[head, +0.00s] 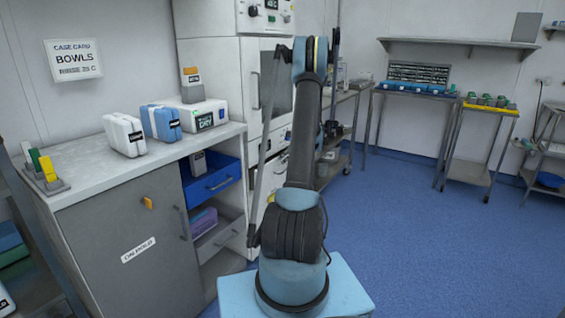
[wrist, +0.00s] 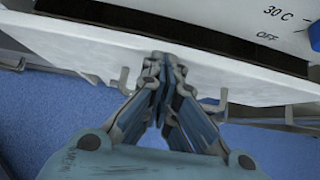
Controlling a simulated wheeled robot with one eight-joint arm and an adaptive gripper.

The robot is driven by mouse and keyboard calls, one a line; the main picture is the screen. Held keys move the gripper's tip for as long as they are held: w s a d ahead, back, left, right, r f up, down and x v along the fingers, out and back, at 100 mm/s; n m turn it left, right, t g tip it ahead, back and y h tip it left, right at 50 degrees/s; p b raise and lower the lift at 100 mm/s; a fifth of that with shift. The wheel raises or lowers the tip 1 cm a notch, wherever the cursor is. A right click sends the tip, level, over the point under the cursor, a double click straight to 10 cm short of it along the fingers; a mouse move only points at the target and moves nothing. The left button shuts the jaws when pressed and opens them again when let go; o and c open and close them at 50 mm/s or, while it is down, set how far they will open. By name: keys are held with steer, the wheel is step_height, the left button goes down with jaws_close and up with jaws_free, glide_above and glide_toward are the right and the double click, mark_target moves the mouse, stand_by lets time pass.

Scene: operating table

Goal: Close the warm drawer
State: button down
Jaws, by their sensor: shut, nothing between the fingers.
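In the head view a white cabinet (head: 223,75) stands behind my arm, and its lower fronts are partly covered by the arm. No readable label marks the warm drawer. In the wrist view a white panel (wrist: 80,48) crosses the picture below a black strip, with handle-like grey brackets at its lower edge. A front marked "30 C" and "OFF" (wrist: 291,24) lies above it. My gripper (wrist: 158,62) is shut and empty, its fingertips over the panel's edge; whether they touch it, I cannot tell. In the head view I cannot make out the gripper.
A blue drawer (head: 228,186) and a grey drawer below it (head: 230,236) stand open in the left counter. White and blue boxes stand on the countertop (head: 90,173). Wheeled tables (head: 467,173) stand at the back right. The blue floor (head: 430,250) at right is clear.

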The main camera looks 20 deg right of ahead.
steer(key=shift+s+d, duration=0.1)
steer(key=shift+s+d, duration=0.2)
steer(key=s+d+f+v, duration=0.1)
steer(key=f+v, duration=0.1)
steer(key=v, duration=1)
steer(key=s+a, duration=1.1)
steer(key=a, duration=0.1)
glide_toward(261, 175)
step_height(261, 175, down, 3)
steer(key=a, duration=0.1)
steer(key=shift+w+a, duration=0.3)
steer(key=shift+w, duration=0.3)
steer(key=shift+w+a, duration=0.3)
steer(key=shift+w, duration=0.25)
